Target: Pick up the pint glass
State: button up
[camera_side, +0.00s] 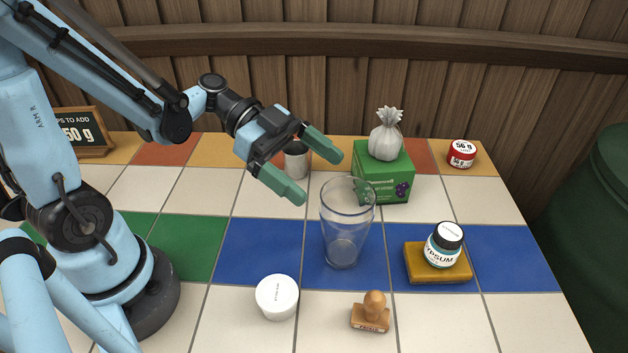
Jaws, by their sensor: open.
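The pint glass (345,225) is clear and empty. It stands upright on a blue tile near the middle of the table. My gripper (316,172) has two green fingers spread apart with nothing between them. It is in the air, up and to the left of the glass, with the fingers pointing right and down toward the glass's side of the table. The fingers appear apart from the glass.
A green box (383,180) with a white tied bag (386,135) on top stands behind the glass. A grey cup (296,160) is behind my gripper.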

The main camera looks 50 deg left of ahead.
aim_at(371, 215)
jog(key=shift+f+x, duration=0.2)
jog(key=shift+x, duration=3.5)
jog(key=shift+w+a, duration=0.1)
jog(key=shift+a, duration=0.05)
jog(key=c, duration=1.4)
jog(key=shift+r, duration=0.15)
